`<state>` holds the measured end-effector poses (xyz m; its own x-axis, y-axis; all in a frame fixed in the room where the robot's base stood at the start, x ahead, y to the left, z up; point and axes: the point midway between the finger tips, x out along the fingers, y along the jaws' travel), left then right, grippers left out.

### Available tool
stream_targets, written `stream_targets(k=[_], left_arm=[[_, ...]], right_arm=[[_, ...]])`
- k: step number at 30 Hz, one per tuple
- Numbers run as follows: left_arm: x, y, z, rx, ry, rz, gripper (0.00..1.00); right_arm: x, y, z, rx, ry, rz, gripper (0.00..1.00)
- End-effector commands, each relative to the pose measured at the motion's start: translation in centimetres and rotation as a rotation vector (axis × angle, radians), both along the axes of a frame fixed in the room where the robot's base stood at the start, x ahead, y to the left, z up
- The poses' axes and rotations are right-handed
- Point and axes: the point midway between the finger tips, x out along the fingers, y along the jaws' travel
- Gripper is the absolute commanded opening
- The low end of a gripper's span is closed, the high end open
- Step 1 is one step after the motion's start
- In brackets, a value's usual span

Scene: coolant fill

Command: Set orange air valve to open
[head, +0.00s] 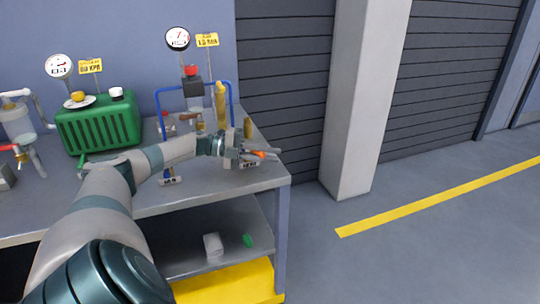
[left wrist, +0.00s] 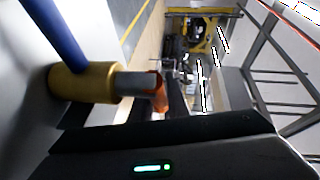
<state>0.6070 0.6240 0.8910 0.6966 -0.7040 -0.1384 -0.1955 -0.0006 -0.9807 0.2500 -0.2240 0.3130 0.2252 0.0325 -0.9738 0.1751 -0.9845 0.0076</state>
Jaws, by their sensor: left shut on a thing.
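The orange air valve handle (head: 261,154) shows as a small orange piece between the fingers of my left gripper (head: 262,154) at the right end of the bench. In the left wrist view the orange handle (left wrist: 158,92) sits on a grey stem (left wrist: 135,84) out of a brass body (left wrist: 85,82), joined to a blue pipe (left wrist: 57,32). My left gripper (left wrist: 168,98) is shut on this handle. The fingers partly hide the handle, so its exact angle is hard to tell. My right gripper is in neither view.
The metal bench (head: 222,190) carries a green radiator (head: 98,124), a blue pipe frame (head: 158,104), a yellow upright cylinder (head: 221,105) and round gauges (head: 178,39). A white pillar (head: 364,90) stands to the right. The floor (head: 440,250) there is clear.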

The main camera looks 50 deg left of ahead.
Motion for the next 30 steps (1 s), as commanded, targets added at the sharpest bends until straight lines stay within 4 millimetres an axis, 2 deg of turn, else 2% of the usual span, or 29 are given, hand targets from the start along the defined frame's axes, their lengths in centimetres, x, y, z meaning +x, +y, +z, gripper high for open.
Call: stream_targets(k=[1,2,3,4,17,22,26,30], left_arm=[[0.0,0.1,0.0,0.001,0.001,0.002,0.00],[0.0,0.1,0.0,0.001,0.001,0.002,0.22],[0.0,0.1,0.0,0.000,0.000,0.002,0.31],[0.0,0.1,0.0,0.000,0.000,0.002,0.33],[0.0,0.1,0.4,0.001,-0.001,0.001,0.33],[0.0,0.1,1.9,0.003,-0.001,0.001,0.33],[0.0,0.1,4.0,0.002,-0.005,0.001,0.33],[0.5,-1.6,5.7,0.000,-0.010,-0.002,0.46]], right_arm=[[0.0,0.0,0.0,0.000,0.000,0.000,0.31],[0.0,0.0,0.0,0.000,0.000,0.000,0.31],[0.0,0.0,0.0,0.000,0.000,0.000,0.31],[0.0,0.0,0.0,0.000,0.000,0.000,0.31],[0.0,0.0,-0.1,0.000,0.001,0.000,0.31],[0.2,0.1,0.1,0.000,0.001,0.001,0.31],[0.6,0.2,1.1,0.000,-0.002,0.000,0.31],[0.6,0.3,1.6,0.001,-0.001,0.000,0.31]])
